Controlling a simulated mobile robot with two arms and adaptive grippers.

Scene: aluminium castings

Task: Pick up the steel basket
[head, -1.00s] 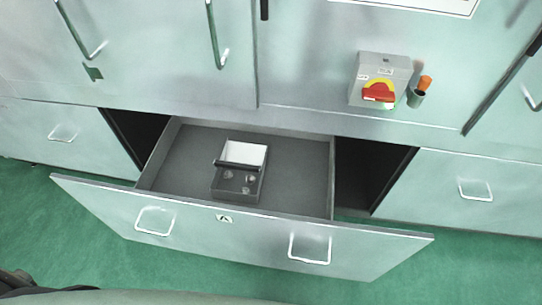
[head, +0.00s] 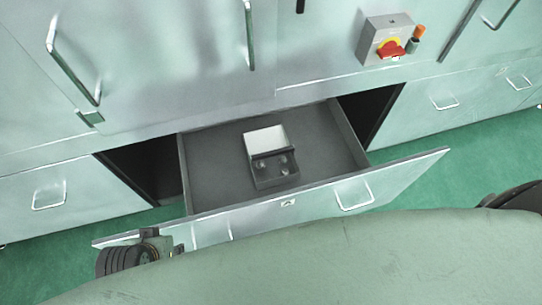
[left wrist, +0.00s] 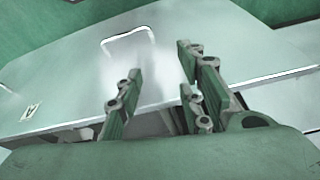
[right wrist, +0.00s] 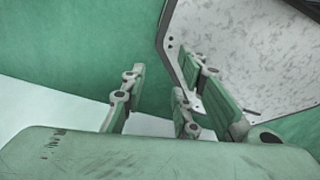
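A small grey open box (head: 273,179), the only basket-like thing in view, lies in the open drawer (head: 215,188). Its back part looks white, a dark bar crosses it, and a few round pieces show in its front part. No gripper touches it. In the left wrist view my left gripper (left wrist: 160,66) is open and empty, with the drawer front (left wrist: 75,95) and its handle beyond the fingers. In the right wrist view my right gripper (right wrist: 160,70) is open and empty, over green floor and pale panels. In the head view neither pair of fingertips is clear.
The drawer front (head: 405,178) stands out from the cabinet, with dark openings on both sides. A grey switch box (head: 377,34) with a red knob is on the cabinet above. Tall door handles (head: 72,62) stick out at upper left. Green floor (head: 480,160) is clear at right.

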